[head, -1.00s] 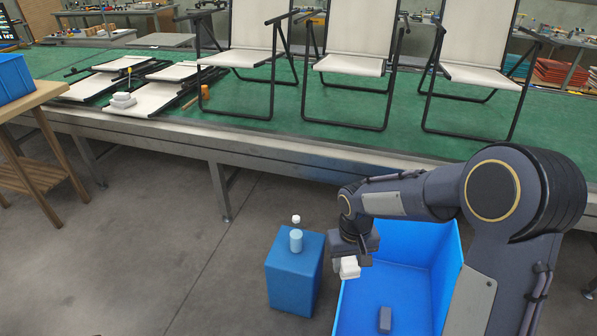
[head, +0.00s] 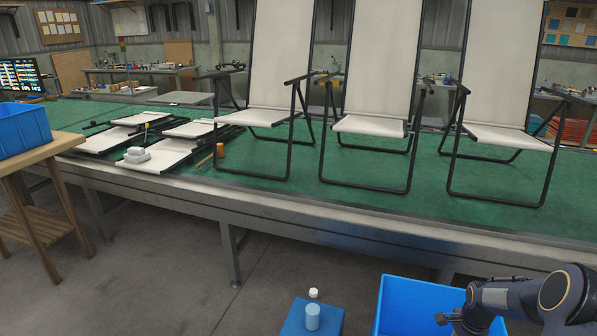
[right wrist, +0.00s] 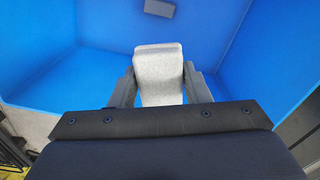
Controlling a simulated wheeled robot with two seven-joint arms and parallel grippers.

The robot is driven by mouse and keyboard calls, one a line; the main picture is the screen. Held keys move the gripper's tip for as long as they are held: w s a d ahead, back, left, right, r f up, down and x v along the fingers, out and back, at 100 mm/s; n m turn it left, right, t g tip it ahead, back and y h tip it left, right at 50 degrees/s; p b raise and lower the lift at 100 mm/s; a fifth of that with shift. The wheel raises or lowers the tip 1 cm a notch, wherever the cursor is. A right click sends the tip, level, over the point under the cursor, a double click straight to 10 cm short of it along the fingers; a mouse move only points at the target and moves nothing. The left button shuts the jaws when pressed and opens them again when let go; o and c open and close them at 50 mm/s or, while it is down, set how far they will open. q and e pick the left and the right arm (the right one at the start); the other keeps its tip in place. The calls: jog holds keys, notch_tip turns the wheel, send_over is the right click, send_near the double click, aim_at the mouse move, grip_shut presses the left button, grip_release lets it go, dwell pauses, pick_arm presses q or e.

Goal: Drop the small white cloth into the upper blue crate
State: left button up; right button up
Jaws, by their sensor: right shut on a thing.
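My right gripper (right wrist: 158,88) is shut on the small white cloth (right wrist: 158,65), a pale folded block between its two fingers. In the head view my right gripper (head: 443,318) is over this crate (head: 410,292), whose lower part is cut off; the cloth cannot be made out there. Another blue crate (head: 25,125) stands higher, on a wooden table at left. My left gripper is not in view.
A blue stand (head: 335,322) beside the lower-right crate holds a light blue cylinder (head: 312,316) and a small white-topped item (head: 313,293). The green bench (head: 240,178) behind carries upright loungers, folded loungers and a white stack (head: 134,156).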

notch_tip(320, 180, down, 6)
jog(key=shift+b, duration=1.05)
jog(key=o, duration=1.1)
jog(key=shift+r, duration=0.1)
notch_tip(320, 180, up, 8)
jog(key=shift+f+b, duration=0.15)
jog(key=shift+b, duration=0.45)
